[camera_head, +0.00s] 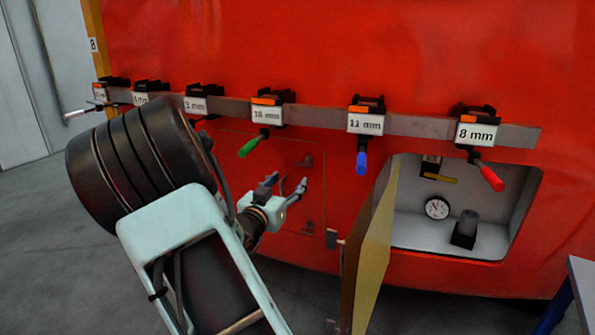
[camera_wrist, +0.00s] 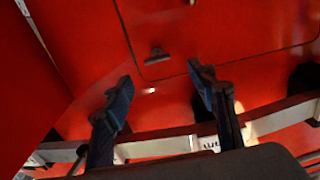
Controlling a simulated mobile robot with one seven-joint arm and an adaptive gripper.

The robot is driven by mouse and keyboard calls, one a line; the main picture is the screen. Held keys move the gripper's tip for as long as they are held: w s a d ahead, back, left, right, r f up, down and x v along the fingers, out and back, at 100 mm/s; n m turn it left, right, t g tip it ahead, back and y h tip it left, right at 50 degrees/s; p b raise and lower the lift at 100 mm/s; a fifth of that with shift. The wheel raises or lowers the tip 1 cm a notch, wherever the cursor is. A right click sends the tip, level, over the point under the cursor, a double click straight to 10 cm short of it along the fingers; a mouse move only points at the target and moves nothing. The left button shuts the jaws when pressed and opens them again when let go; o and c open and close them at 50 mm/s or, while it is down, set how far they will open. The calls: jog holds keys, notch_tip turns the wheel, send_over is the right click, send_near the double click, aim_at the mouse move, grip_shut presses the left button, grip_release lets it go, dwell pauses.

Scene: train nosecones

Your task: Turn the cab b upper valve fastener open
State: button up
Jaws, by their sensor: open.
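A closed red panel (camera_head: 262,165) is set in the red wall, left of an open hatch. A small dark upper fastener (camera_head: 305,160) sits near its right edge, and a lower fastener (camera_head: 309,227) is below it. My gripper (camera_head: 285,186) is open and empty in front of the panel, left of and a little below the upper fastener in the picture. In the wrist view, which looks upside down, the upper fastener (camera_wrist: 157,55) shows just beyond the gap between my open fingers (camera_wrist: 162,84), apart from them. Which way its handle is turned is hard to tell.
A metal rail (camera_head: 410,126) with labelled tool holders crosses above the panel. Green (camera_head: 252,146), blue (camera_head: 361,162) and red (camera_head: 491,177) handles hang from it. An open yellowish hatch door (camera_head: 370,255) juts out to the right, beside a compartment with a gauge (camera_head: 437,208).

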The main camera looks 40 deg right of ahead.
aim_at(304, 164)
jog(key=x, duration=0.5)
jog(key=b+x, duration=0.1)
jog(key=x, duration=0.5)
jog(key=shift+s+d+r, duration=0.1)
jog(key=shift+s+d, duration=0.15)
jog(key=shift+s, duration=0.05)
jog(key=shift+c, duration=0.2)
jog(key=c, duration=1.1)
